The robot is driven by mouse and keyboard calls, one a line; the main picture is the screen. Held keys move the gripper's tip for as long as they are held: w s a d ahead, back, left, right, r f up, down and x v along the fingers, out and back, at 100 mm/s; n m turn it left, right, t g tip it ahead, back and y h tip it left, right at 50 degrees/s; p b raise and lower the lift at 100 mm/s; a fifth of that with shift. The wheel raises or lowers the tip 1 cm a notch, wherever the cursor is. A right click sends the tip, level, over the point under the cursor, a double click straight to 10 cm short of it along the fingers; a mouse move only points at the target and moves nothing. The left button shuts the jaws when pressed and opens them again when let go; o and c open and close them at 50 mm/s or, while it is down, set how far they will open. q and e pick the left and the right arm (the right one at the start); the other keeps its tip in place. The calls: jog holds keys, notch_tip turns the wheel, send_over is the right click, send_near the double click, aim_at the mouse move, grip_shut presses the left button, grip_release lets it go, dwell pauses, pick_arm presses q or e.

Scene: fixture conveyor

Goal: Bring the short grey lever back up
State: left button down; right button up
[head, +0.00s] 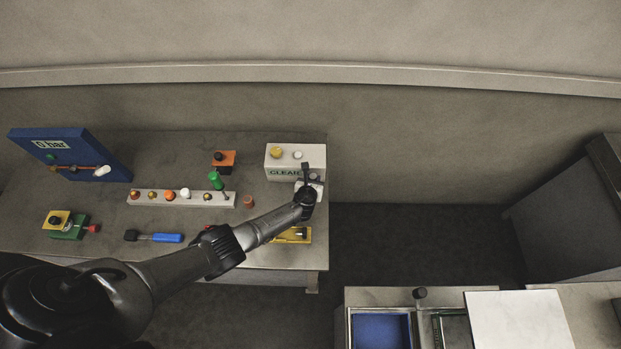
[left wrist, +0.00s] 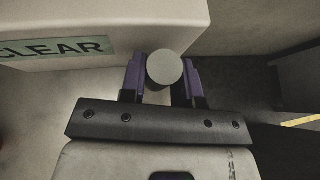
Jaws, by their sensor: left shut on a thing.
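The short grey lever shows its round grey end (left wrist: 165,67) in the left wrist view, between the two purple fingers of my left gripper (left wrist: 164,82). The fingers are shut on it. In the head view my left gripper (head: 308,183) is at the right end of the table, just in front of the white CLEAR box (head: 312,157). The gripper and wrist hide most of the lever there, so its tilt cannot be told. My right gripper is in neither view.
A white strip with several coloured knobs (head: 220,199) lies left of my gripper. A yellow fixture (head: 303,234) sits under my forearm. A blue gauge panel (head: 105,165) stands at the far left. A blue-handled tool (head: 167,238) lies near the front.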

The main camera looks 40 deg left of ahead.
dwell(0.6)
pick_arm(q)
jog(key=c, duration=0.8)
grip_release()
jog(key=shift+d, duration=0.1)
jog(key=shift+c, duration=0.2)
jog(key=p+v, duration=0.5)
jog(key=v, duration=0.8)
jog(key=shift+s+d+r, duration=0.2)
jog(key=shift+d, duration=0.05)
